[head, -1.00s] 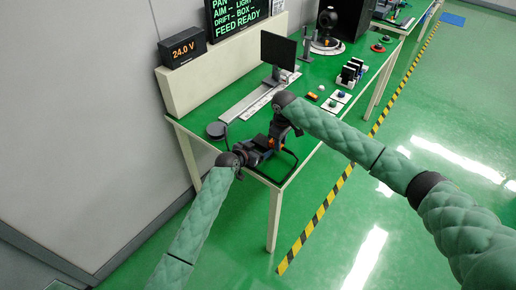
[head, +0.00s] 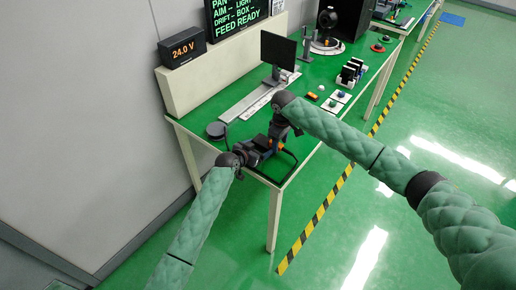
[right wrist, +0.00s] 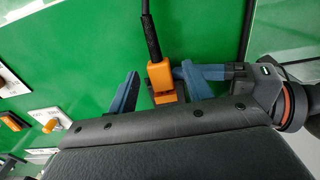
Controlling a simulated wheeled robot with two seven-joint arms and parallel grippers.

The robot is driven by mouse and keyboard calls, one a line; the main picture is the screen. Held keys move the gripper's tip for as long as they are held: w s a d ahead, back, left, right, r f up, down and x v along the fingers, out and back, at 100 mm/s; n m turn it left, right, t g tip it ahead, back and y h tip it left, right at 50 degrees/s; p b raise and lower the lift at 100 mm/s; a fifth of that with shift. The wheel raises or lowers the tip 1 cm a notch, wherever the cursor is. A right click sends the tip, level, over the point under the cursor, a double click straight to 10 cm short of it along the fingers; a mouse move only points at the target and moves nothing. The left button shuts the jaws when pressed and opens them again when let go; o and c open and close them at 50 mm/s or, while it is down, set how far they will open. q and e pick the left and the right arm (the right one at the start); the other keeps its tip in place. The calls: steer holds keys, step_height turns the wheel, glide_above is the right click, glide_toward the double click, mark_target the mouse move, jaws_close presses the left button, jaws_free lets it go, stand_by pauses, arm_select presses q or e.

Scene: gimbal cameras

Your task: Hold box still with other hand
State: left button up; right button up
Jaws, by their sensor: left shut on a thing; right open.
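A small dark box (head: 263,142) with orange parts sits near the front corner of the green bench, largely hidden by my grippers. My left gripper (head: 247,154) reaches it from the left and is shut on it, though the fingertips are hard to make out. My right gripper (head: 279,129) hangs just above the box. In the right wrist view, its blue fingers (right wrist: 158,88) are open, one to each side of an orange plug (right wrist: 158,72) with a black cable. I cannot tell whether they touch the plug. Padded dark casing hides the lower part of that view.
A 24.0 V display (head: 183,51) stands at the back left. The black cable (head: 291,156) loops near the bench's front edge.

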step_height(320, 180, up, 12)
stand_by(0.6)
arm_select(q)
steer(key=o, duration=1)
